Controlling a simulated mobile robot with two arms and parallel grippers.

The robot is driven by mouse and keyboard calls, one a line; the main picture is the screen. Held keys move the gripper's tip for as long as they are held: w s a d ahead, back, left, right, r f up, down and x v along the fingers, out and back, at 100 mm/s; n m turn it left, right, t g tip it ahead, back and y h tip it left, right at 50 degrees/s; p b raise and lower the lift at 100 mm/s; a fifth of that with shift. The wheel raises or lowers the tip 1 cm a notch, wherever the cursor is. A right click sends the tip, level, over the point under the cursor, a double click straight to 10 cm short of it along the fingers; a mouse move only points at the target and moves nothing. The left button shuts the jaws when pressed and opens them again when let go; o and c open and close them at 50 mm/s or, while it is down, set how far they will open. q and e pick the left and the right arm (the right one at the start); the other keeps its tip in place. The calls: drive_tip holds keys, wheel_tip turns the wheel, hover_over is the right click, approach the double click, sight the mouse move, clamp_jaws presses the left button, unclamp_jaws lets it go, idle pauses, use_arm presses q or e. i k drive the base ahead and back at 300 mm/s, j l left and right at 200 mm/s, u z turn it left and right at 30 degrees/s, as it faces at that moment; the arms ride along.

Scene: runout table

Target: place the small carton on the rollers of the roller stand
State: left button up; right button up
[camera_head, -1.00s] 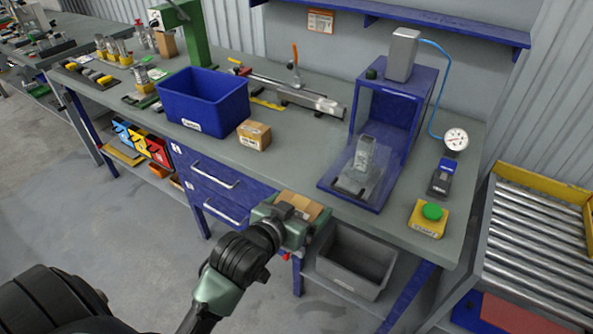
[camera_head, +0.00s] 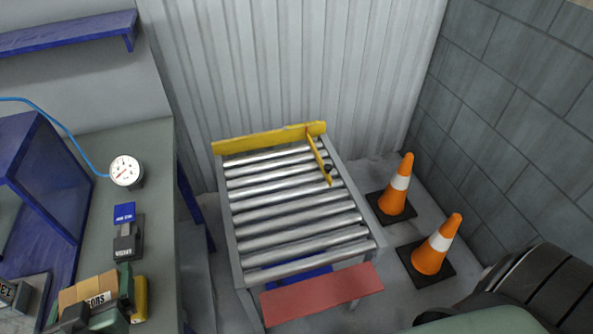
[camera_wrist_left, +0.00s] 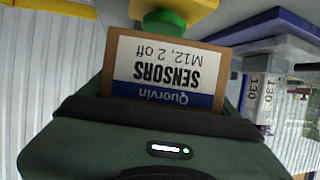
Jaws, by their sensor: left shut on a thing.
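The small carton (camera_head: 88,293) is brown with a printed label and sits in my left gripper (camera_head: 97,303) at the lower left of the head view. In the left wrist view the carton (camera_wrist_left: 165,72) shows a white and blue "SENSORS" label, upside down, between the jaws. My left gripper is shut on it, over the right end of the workbench. The roller stand (camera_head: 231,220) is in the middle of the head view, right of the bench, with bare metal rollers (camera_head: 292,205). My right gripper is not in view.
The workbench (camera_head: 152,195) carries a gauge (camera_head: 126,171), a blue and black device (camera_head: 127,232) and a blue frame (camera_head: 50,185). The stand has a yellow back rail (camera_head: 268,138) and yellow side guide (camera_head: 319,157). Two traffic cones (camera_head: 398,187) (camera_head: 437,246) stand to its right.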

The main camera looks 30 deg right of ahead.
sight(287, 233)
drive_tip(key=i+l+u, duration=0.1)
drive_tip(key=l, duration=0.3)
drive_tip(key=i+l, duration=0.15)
drive_tip(key=l, duration=0.3)
drive_tip(key=i+l+u, duration=0.15)
drive_tip(key=l, duration=0.3)
drive_tip(key=l+u, duration=0.15)
drive_tip(key=l, duration=0.25)
drive_tip(key=k+l+u, duration=0.1)
drive_tip(key=l, duration=0.3)
drive_tip(key=k+l+u, duration=0.15)
drive_tip(key=l, duration=0.3)
drive_tip(key=k+l+u, duration=0.1)
drive_tip(key=l, duration=0.3)
drive_tip(key=k+l+u, duration=0.15)
drive_tip(key=l, duration=0.2)
